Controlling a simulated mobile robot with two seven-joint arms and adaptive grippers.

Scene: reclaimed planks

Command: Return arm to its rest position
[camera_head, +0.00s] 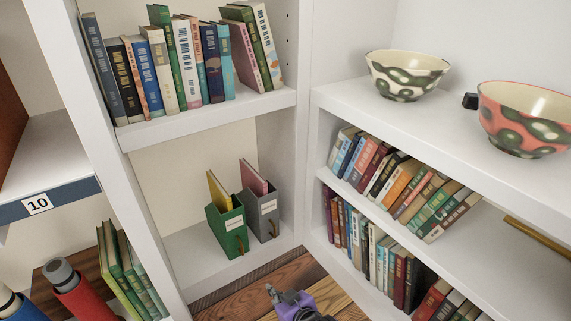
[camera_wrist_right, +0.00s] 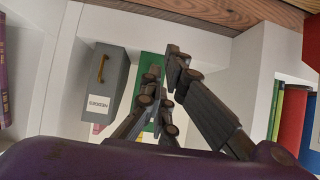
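My right gripper (camera_head: 270,289) shows at the bottom middle of the head view, low over the wooden floor, with part of my purple arm behind it. My left gripper is not in view.
A green file box (camera_head: 228,232) and a grey file box (camera_head: 262,215) stand on the lower shelf. A white-green bowl (camera_head: 405,72) and a coral-green bowl (camera_head: 524,118) sit on the right unit's top. Book rows fill other shelves. Plank floor (camera_head: 240,303) lies in front.

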